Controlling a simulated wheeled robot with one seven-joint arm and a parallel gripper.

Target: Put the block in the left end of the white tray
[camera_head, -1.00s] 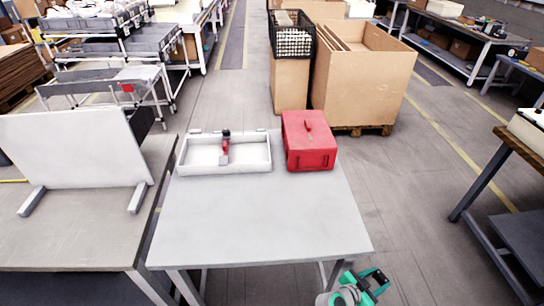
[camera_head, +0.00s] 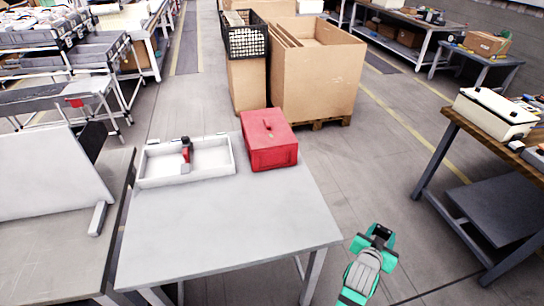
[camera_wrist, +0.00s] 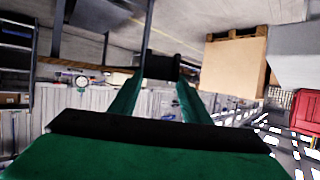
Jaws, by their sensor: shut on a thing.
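The white tray (camera_head: 187,182) is on the far side of the light grey table (camera_head: 225,225), long side across. A screwdriver-like tool (camera_head: 186,152), red and black, stands near its middle. The tray's left end looks empty. My gripper (camera_head: 380,234) is off the table's right side, over the floor and well apart from the tray. In the wrist view my gripper (camera_wrist: 163,72) is shut on a small dark block (camera_wrist: 162,64) between its green fingers. In the head view the block is too small to tell from the dark fingertips.
A red toolbox (camera_head: 268,140) stands right of the tray on the same table. Large cardboard boxes (camera_head: 318,70) are behind the table. A workbench (camera_head: 495,150) with a white case (camera_head: 494,115) is at the right. The table's front half is clear.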

